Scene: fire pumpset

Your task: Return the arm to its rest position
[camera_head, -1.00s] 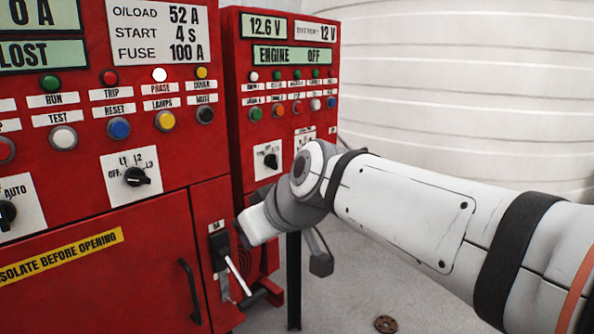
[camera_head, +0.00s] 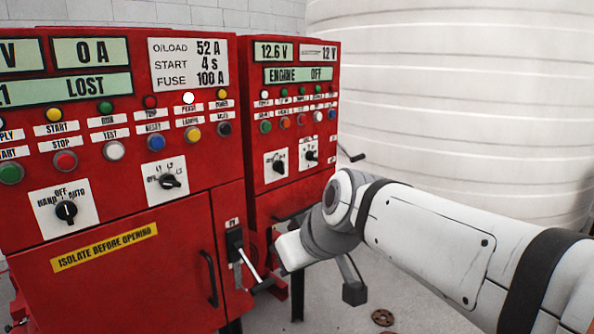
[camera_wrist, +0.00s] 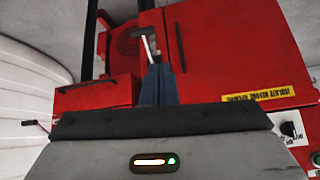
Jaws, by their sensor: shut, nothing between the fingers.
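My white and grey arm (camera_head: 430,235) reaches in from the right edge of the head view, bent at a grey joint in front of the red cabinets. My gripper's fingers do not show clearly there. In the wrist view my gripper (camera_wrist: 158,72) shows as two dark blue-grey fingers, shut together with nothing between them. They point toward the red cabinet, in line with a lever handle (camera_wrist: 149,48) beyond them. Whether they touch it cannot be told from this view. In the head view the lever (camera_head: 248,263) sits on the cabinet's lower right, close left of my wrist.
The left red cabinet (camera_head: 120,275) and the right red cabinet (camera_head: 305,185) carry buttons, lamps and knobs. A large pale tank (camera_head: 460,100) stands behind. A rusty round valve wheel (camera_head: 382,317) lies low over the grey floor. A black door handle (camera_head: 209,278) sticks out.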

